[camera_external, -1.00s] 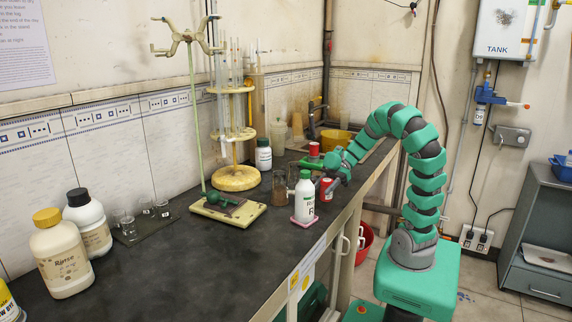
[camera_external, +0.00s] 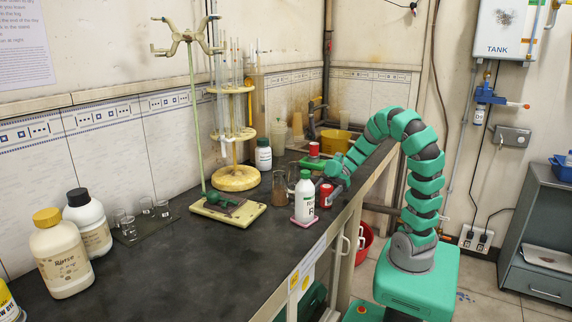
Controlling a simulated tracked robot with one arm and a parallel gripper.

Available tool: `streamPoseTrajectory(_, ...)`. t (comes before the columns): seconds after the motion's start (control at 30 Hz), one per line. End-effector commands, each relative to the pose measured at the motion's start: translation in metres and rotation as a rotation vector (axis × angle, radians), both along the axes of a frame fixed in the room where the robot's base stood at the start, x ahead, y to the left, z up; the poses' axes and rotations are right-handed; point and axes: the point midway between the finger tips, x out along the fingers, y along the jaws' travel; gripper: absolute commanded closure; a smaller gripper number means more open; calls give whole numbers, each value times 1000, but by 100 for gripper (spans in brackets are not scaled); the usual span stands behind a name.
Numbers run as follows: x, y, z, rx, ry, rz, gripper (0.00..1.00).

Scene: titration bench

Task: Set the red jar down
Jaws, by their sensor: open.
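The small red jar (camera_external: 325,196) is upright at the front edge of the dark bench, just right of a white bottle with a green label (camera_external: 305,200). My gripper (camera_external: 332,189) is low at the jar, with its jaws open and one finger on either side of it. The gripper partly hides the jar. At this size I cannot tell whether a finger still touches it.
The white bottle stands on a pink pad (camera_external: 304,220) close to the jar. Brown-tinted glass beakers (camera_external: 279,188) stand behind it. A second red-topped item (camera_external: 313,150) sits on a green base farther back.

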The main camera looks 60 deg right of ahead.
Motion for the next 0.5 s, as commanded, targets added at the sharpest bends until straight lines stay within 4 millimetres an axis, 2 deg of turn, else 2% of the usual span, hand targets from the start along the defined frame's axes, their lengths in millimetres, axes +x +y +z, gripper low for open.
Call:
streamPoseTrajectory(0.23,0,-2,3,0,-1,-2,35)
streamPoseTrajectory(0.5,-6,-28,15,-3,-1,-4,35)
